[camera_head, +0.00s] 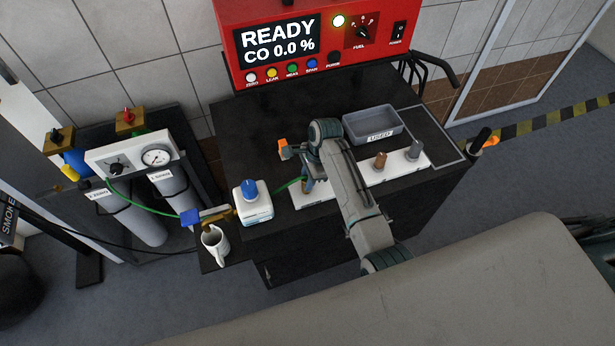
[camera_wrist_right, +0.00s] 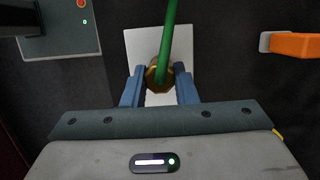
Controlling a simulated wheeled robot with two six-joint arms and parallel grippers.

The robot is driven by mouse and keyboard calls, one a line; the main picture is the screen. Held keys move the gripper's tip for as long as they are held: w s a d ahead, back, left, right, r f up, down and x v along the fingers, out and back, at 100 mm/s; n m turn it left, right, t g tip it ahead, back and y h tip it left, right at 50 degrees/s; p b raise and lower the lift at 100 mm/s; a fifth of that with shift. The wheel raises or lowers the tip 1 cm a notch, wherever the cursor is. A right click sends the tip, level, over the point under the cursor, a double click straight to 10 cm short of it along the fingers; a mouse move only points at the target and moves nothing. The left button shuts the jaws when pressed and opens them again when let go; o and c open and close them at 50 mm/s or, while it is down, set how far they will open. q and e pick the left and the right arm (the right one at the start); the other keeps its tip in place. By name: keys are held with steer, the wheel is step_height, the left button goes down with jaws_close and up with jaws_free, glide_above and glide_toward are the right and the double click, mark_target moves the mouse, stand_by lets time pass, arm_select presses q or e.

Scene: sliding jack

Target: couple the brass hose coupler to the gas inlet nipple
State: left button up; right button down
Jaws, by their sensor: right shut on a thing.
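My right gripper (camera_head: 306,187) is over the left part of the black cart top, mostly hidden by its own arm in the head view. In the right wrist view its blue fingers (camera_wrist_right: 160,88) are shut on the brass hose coupler (camera_wrist_right: 154,78), one finger on each side. The green hose (camera_wrist_right: 170,38) runs up from the coupler. In the head view the green hose (camera_head: 148,210) also runs from the gas bottles. A white plate (camera_wrist_right: 133,45) lies below the coupler. I cannot make out the gas inlet nipple. My left gripper is not in view.
A white container with a blue cap (camera_head: 250,188) and a white mug (camera_head: 215,245) stand left of my right gripper. A grey tray (camera_head: 372,113) and a white strip with fittings (camera_head: 398,170) lie to the right. The red analyser (camera_head: 290,40) stands behind.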

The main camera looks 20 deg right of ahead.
steer(key=shift+f, duration=0.25)
steer(key=c, duration=1.1)
jaws_free()
steer(key=b+v, duration=0.3)
steer(key=v, duration=0.7)
steer(key=shift+d+r, duration=0.15)
steer(key=shift+r, duration=0.25)
